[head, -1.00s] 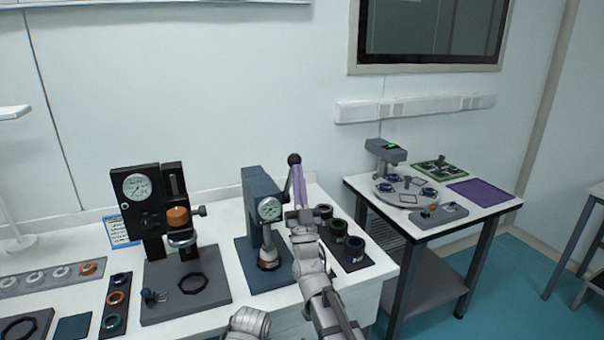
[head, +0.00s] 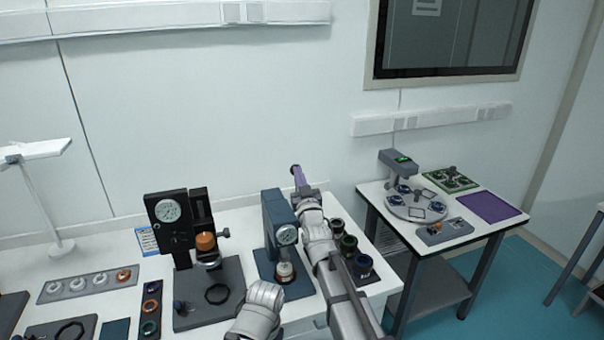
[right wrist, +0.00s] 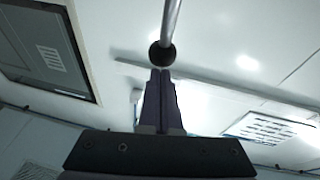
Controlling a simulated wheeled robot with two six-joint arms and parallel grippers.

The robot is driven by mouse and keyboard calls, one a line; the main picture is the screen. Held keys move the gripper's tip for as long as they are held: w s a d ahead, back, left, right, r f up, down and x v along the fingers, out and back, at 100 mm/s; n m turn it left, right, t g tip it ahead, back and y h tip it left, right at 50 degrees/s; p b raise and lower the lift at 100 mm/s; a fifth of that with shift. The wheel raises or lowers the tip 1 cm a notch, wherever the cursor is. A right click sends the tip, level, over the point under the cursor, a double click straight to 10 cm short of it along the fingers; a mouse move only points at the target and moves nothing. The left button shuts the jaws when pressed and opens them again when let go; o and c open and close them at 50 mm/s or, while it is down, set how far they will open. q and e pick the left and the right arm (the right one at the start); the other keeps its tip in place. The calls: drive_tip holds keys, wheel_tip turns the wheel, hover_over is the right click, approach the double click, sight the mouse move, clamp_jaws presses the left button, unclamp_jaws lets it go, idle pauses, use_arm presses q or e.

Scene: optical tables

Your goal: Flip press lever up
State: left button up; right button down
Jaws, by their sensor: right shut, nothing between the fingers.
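The blue-grey press (head: 278,222) with a round dial stands on its dark base on the white table in the head view. My right gripper (head: 296,169) is just above and right of the press top, purple fingers shut and pointing up. In the right wrist view the lever's rod (right wrist: 172,20) comes in from the top and ends in a black ball knob (right wrist: 162,54). The knob is just beyond the closed fingertips (right wrist: 161,76); I cannot tell whether they touch. In the head view the lever cannot be made out. My left gripper is not in view.
A black press (head: 180,235) with a dial stands left of the blue one. A dark tray (head: 370,273) with several rings lies to the right, close to my right arm. A wall is behind. A second table (head: 470,241) with instruments stands further right.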

drive_tip(key=shift+w+a, duration=0.15)
drive_tip(key=shift+w, duration=0.3)
drive_tip(key=shift+r, duration=0.1)
drive_tip(key=s+d, duration=0.1)
drive_tip(key=s, duration=1.2)
drive_tip(key=shift+d, duration=0.35)
drive_tip(key=shift+r, duration=0.1)
